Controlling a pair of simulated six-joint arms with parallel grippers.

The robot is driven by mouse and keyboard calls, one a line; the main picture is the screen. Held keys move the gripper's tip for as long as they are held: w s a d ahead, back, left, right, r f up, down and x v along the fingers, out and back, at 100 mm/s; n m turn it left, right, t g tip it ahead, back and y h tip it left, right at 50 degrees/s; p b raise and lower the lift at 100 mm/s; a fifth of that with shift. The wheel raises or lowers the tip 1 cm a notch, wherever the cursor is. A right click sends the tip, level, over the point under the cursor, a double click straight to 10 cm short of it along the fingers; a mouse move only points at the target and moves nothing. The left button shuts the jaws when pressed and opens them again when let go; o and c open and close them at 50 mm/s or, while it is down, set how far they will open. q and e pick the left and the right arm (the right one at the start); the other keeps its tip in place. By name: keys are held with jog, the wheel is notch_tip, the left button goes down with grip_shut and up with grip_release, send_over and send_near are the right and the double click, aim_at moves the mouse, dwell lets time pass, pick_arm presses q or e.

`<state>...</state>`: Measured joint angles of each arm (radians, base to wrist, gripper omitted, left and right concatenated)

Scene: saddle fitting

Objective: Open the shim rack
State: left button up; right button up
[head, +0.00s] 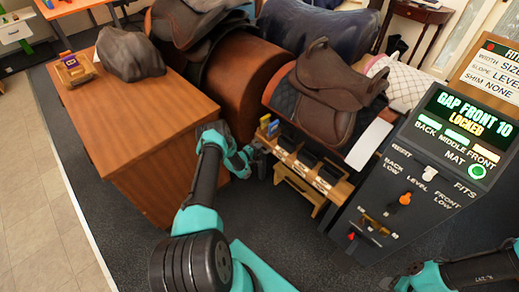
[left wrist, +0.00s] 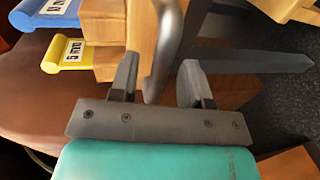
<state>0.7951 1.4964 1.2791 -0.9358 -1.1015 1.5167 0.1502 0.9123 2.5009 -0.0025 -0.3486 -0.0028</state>
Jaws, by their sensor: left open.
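The shim rack (head: 318,178) is a low wooden unit with dark compartments, standing beneath the saddle on the right. In the left wrist view, its wood (left wrist: 100,28) shows close up with a curved grey metal handle (left wrist: 166,48). My left gripper (head: 262,160) is at the rack's left end. In the left wrist view, its two fingers (left wrist: 158,85) are apart, with the handle's lower end between them; I cannot tell whether they touch it. A blue tab (left wrist: 50,12) and a yellow tab (left wrist: 66,54) stick out of the rack. My right gripper (head: 388,284) is at the bottom edge, mostly cut off.
A wooden cabinet (head: 140,130) stands close left of my left arm. A brown saddle (head: 325,90) sits above the rack. A grey control panel (head: 400,190) with a lit screen reading "GAP FRONT 10 LOCKED" stands to the right. Dark floor is clear in front.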

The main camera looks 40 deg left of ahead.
pick_arm(q)
jog(key=shift+w+d+f, duration=0.1)
jog(key=shift+w+f, duration=0.05)
jog(key=shift+w, duration=0.45)
jog(key=shift+c, duration=0.3)
grip_shut()
